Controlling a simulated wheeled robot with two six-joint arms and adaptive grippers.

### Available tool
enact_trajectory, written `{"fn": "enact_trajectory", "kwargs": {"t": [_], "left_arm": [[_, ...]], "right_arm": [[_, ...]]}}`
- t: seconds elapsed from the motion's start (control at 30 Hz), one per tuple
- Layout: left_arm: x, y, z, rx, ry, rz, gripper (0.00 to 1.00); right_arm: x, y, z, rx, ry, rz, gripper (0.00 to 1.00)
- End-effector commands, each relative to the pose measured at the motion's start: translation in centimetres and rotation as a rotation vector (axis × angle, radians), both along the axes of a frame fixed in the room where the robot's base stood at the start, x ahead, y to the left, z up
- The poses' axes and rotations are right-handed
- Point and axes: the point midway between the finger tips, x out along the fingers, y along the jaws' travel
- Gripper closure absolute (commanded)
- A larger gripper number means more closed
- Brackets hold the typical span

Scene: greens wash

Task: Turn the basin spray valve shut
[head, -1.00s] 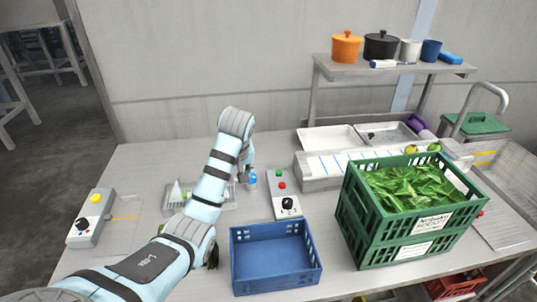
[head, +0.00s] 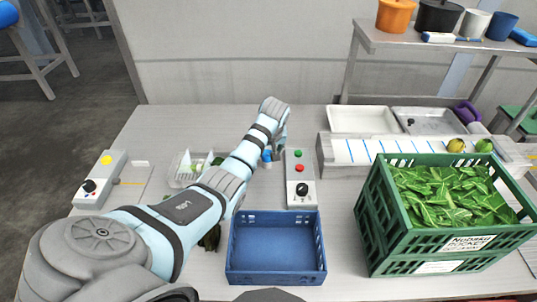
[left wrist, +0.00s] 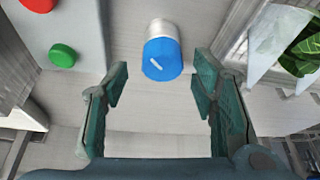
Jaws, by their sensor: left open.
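The spray valve shows as a blue round knob (left wrist: 163,58) with a white mark on its face, on a short silver body, in the left wrist view. In the head view a small bit of blue valve (head: 267,155) shows beside my left arm, left of the button box. My left gripper (left wrist: 160,92) is open and empty in the left wrist view, with its two green fingers apart and the knob just beyond the gap, not between the pads. In the head view the left gripper (head: 280,146) is mostly hidden behind its own wrist. My right gripper is not in view.
A box (head: 300,172) with red and green buttons and a black dial stands close right of the valve. A blue crate (head: 277,276) is in front. A green crate (head: 372,225) of leaves is at right.

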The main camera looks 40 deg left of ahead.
Motion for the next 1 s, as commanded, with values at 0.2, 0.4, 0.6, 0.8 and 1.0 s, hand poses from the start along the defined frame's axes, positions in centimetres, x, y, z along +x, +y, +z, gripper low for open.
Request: {"fn": "enact_trajectory", "kwargs": {"t": [0.2, 0.4, 0.6, 0.8, 1.0], "left_arm": [[0.3, 0.3, -1.1, 0.000, 0.000, 0.000, 0.47], [0.2, 0.3, -1.0, 0.001, 0.001, 0.000, 0.54], [0.2, 0.3, -1.0, 0.000, 0.002, -0.001, 0.86], [0.3, 0.3, -1.0, 0.001, 0.001, -0.002, 0.95], [0.2, 0.3, -0.9, 0.000, 0.002, -0.028, 0.95]], "right_arm": [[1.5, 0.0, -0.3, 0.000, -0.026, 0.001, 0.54], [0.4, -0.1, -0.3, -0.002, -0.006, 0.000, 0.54], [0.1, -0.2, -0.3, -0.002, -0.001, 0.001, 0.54], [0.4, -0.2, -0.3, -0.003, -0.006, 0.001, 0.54], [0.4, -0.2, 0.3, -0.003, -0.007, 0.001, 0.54]]}}
